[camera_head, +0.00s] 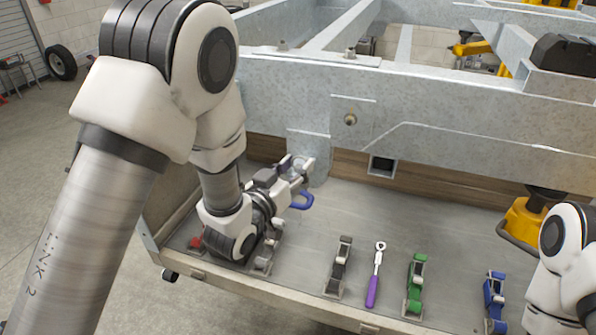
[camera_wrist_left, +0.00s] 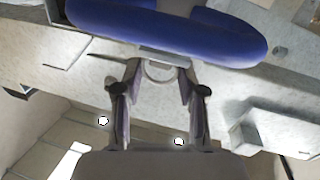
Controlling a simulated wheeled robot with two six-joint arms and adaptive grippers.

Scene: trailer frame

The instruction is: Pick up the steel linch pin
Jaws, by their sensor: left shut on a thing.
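My left gripper (camera_head: 298,172) is raised above the back left of the steel tray, close to the galvanized frame. Its two fingers (camera_wrist_left: 160,85) are shut on the steel linch pin (camera_wrist_left: 165,58), a grey piece with a curved ring, in the left wrist view. In the head view the pin is small and hard to separate from the fingers. A blue curved piece (camera_head: 302,201) shows just below the fingers, and a large blue curved part (camera_wrist_left: 170,28) crosses the top of the left wrist view. My right gripper is out of view; only part of its arm shows at the right edge.
A yellow device (camera_head: 525,217) stands at right. The frame beam (camera_head: 420,110) with a square socket (camera_head: 382,166) bounds the back.

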